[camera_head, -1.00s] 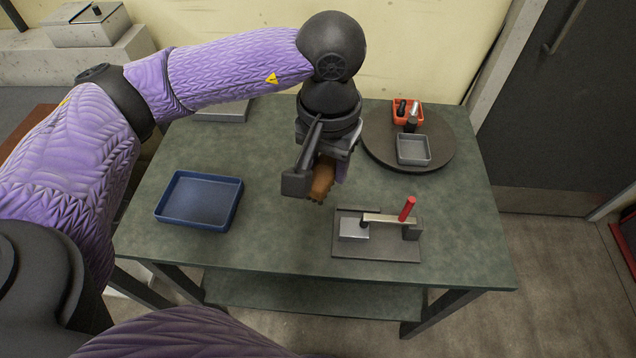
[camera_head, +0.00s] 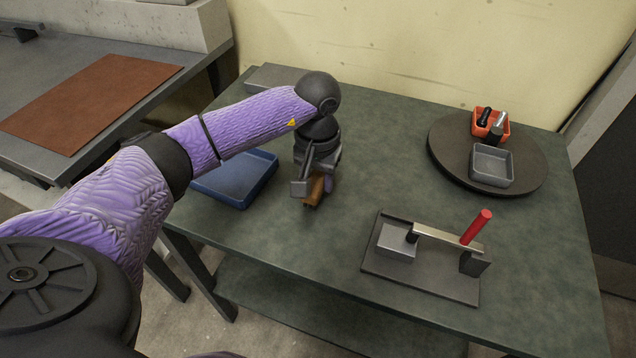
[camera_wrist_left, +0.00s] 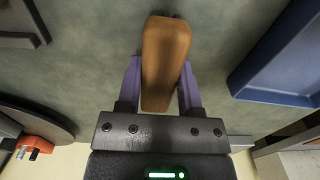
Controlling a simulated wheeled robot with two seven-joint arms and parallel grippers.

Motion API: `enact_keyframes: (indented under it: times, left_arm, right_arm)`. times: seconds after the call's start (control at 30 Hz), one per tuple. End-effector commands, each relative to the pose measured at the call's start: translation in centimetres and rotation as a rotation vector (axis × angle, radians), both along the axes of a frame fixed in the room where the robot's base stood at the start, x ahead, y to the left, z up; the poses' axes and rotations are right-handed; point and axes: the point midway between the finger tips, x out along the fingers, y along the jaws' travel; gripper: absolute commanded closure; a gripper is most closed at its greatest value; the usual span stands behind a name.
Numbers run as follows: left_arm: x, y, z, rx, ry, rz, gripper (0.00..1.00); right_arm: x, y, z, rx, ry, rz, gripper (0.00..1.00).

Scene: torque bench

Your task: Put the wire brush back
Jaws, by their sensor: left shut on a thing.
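The wire brush (camera_head: 314,190) has a wooden brown block and is held in my left gripper (camera_head: 318,184). In the left wrist view the brush (camera_wrist_left: 165,60) sits between the two purple fingers, which are shut on it. It is above the green bench top, just right of the blue tray (camera_head: 262,190); I cannot tell the exact height. The blue tray also shows at the right of the left wrist view (camera_wrist_left: 285,55) and looks empty where visible; my arm hides part of it. My right gripper is not in view.
A clamp fixture with a red handle (camera_head: 477,226) stands at the front right of the bench. A round dark turntable (camera_head: 532,185) at the back right holds a grey bin (camera_head: 492,168) and an orange bin (camera_head: 478,129) with dark items. The middle of the bench (camera_head: 385,150) is clear.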

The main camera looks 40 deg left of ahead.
Motion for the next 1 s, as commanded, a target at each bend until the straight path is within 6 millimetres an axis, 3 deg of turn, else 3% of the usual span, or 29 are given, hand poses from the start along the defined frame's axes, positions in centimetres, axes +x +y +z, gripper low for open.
enact_keyframes:
  times: [0.03,0.37,0.4,0.53,0.83,1.0]
  left_arm:
    - [-0.1,0.0,-1.0,0.000,0.004,0.000,1.00]
    - [0.0,0.0,-1.3,0.001,0.000,0.000,1.00]
    - [0.0,0.0,-1.2,0.000,0.000,0.000,0.47]
    - [0.0,0.0,-1.1,0.000,0.000,0.000,0.20]
    - [0.0,0.0,-0.8,0.000,0.000,0.000,0.18]
    - [0.1,0.0,2.9,0.001,-0.006,0.000,0.18]
  right_arm:
    - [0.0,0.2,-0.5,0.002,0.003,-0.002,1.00]
    - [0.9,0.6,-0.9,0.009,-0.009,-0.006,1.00]
    - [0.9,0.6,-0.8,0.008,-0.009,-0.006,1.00]
    - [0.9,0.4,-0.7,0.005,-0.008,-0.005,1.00]
    - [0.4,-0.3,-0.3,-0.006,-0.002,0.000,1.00]
    - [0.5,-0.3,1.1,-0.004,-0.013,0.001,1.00]
